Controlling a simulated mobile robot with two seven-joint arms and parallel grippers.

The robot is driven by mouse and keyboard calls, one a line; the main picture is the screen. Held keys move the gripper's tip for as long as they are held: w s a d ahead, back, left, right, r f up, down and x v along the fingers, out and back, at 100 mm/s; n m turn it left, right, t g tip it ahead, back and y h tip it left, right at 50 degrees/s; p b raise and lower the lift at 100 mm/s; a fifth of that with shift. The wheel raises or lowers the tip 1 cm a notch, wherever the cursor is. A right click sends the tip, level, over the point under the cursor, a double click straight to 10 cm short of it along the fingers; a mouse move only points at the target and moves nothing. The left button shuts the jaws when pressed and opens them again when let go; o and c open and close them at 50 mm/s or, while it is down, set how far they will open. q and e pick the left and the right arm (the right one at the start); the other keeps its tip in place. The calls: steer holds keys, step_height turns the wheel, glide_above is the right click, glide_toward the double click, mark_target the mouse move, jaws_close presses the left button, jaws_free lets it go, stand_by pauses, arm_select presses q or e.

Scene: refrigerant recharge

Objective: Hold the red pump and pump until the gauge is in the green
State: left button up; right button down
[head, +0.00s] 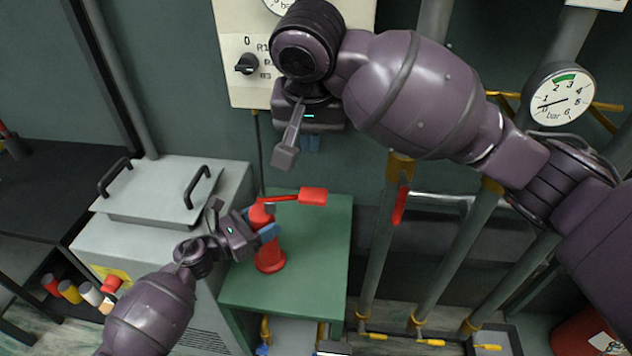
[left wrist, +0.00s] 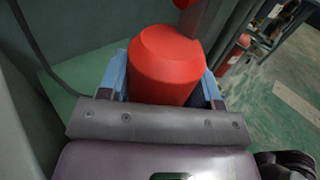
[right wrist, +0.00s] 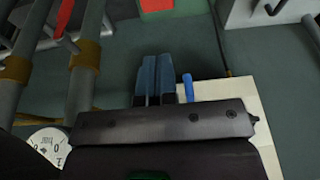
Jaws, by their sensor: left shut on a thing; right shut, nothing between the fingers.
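The red pump (head: 270,260) stands upright on a green cabinet, with its red handle (head: 312,195) sticking out to the right at the top. My left gripper (head: 266,233) is shut around the pump's body; the left wrist view shows the red body (left wrist: 165,68) between its blue fingers. My right gripper (head: 311,143) is shut and empty, in front of the wall panel and above the pump handle. The round gauge (head: 574,86) on the right has a green band around 2 to 3 bar. Its needle points left, near the low numbers, outside the green.
A cream panel (head: 236,88) with a black knob (head: 246,64) is behind my right gripper; a second gauge at its top is partly hidden. Vertical pipes with a red lever (head: 400,205) stand to the right. The green cabinet top (head: 325,240) is clear right of the pump.

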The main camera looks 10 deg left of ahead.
steer(key=shift+d+r+m, duration=0.25)
steer(key=shift+r+m, duration=0.05)
steer(key=shift+r, duration=0.3)
steer(key=shift+w+f, duration=0.1)
steer(key=shift+f, duration=0.05)
glide_toward(317, 192)
steer(key=x, duration=0.5)
steer(key=shift+w+f, duration=0.15)
steer(key=shift+w, duration=0.2)
steer(key=shift+f, duration=0.7)
steer(key=shift+f, duration=0.15)
